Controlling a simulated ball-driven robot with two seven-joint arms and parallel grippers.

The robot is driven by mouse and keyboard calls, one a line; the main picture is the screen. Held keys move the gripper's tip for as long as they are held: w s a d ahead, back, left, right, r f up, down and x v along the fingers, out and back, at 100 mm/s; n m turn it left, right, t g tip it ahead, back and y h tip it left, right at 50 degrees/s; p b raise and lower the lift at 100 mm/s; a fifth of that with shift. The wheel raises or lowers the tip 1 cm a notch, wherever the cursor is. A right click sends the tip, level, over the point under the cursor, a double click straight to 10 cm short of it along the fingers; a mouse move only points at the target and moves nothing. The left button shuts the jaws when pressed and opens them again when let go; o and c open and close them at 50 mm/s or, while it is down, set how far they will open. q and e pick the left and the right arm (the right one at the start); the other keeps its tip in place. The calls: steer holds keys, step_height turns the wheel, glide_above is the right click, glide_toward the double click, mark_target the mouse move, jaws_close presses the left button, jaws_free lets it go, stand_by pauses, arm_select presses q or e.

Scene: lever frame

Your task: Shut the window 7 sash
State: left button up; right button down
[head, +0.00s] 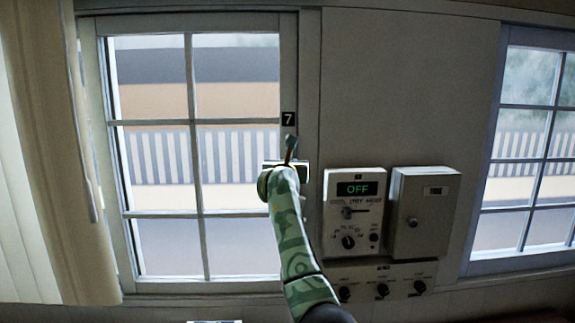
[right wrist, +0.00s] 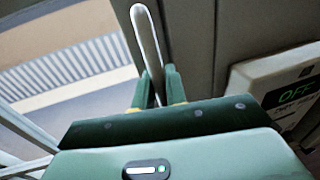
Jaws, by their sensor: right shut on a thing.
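The window 7 sash (head: 199,125) is a pale frame with several panes, at the left in the head view. A black label with a 7 (head: 289,118) sits on its right stile. I cannot tell whether the sash stands slightly ajar. Below the label is a lever handle (head: 291,143), which shows as a long, rounded metal bar in the right wrist view (right wrist: 148,40). My right gripper (head: 286,164) is at this handle, with its two green fingers (right wrist: 157,88) shut around the lower part of the bar. My left gripper is not in view.
A white control box reading OFF (head: 353,213) and a grey box (head: 421,212) are on the wall right of my right arm, above a knob panel (head: 381,283). A curtain (head: 45,150) hangs at the left. Another window (head: 524,150) is at the right.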

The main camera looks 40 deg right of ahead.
steer(key=c, duration=1.5)
jaws_free()
steer(key=shift+s+d, duration=0.15)
steer(key=shift+d, duration=0.05)
steer(key=shift+c, duration=0.2)
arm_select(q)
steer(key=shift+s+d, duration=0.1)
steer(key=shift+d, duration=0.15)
arm_select(e)
steer(key=shift+s+d, duration=0.1)
steer(key=shift+s, duration=0.05)
